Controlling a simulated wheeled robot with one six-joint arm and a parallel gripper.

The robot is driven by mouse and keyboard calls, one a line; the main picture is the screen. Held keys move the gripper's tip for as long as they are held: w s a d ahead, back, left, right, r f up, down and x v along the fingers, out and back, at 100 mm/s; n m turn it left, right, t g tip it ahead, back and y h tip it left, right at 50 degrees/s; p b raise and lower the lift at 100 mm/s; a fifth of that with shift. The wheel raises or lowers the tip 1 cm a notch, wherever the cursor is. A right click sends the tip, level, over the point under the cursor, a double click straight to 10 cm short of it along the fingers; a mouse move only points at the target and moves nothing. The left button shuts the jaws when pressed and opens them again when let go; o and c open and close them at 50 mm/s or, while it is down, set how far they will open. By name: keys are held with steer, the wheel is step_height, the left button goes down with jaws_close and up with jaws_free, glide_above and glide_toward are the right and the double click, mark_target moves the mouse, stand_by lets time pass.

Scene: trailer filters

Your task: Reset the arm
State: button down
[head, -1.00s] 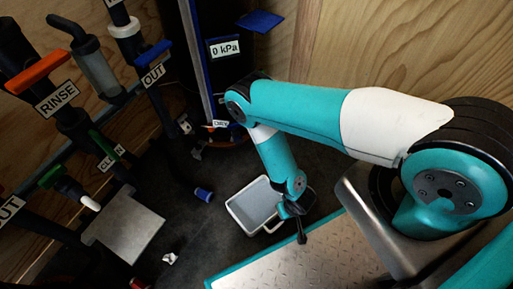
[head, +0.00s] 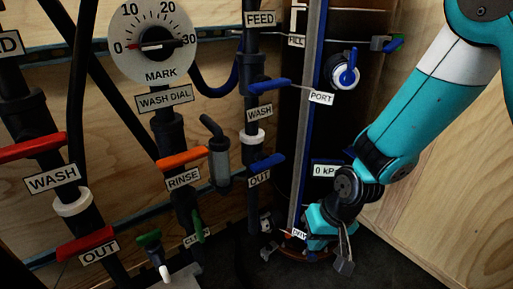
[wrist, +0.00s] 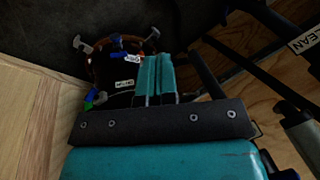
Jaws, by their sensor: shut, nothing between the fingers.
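My arm comes in from the upper right of the head view and hangs down beside the tall dark cylinder. My gripper (head: 344,264) is low in the head view, near the foot of that cylinder. It looks small and dark there. In the wrist view, the two teal fingers of my gripper (wrist: 154,60) lie side by side, shut with nothing between them. Beyond the fingertips, the wrist view shows the base of the cylinder with its small label and coloured levers.
The tall cylinder (head: 290,130) has a "0 kPa" label (head: 325,171) and a blue-handled valve (head: 342,75). Pipes with red, orange, green and blue levers and a wash dial (head: 152,43) fill the left. A wooden wall (head: 450,190) is close on the right.

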steer(key=s+d+r+n+y+p, duration=0.1)
steer(key=s+r+n, duration=0.2)
steer(key=s+r, duration=0.7)
steer(key=s+d+r+n, duration=0.1)
steer(key=s+r+n, duration=0.3)
steer(key=r, duration=0.9)
step_height(320, 180, up, 38)
steer(key=s+m+p, duration=0.1)
steer(key=p, duration=3.7)
steer(key=shift+s+g, duration=0.25)
steer(key=shift+g, duration=0.15)
steer(key=shift+a+r, duration=0.1)
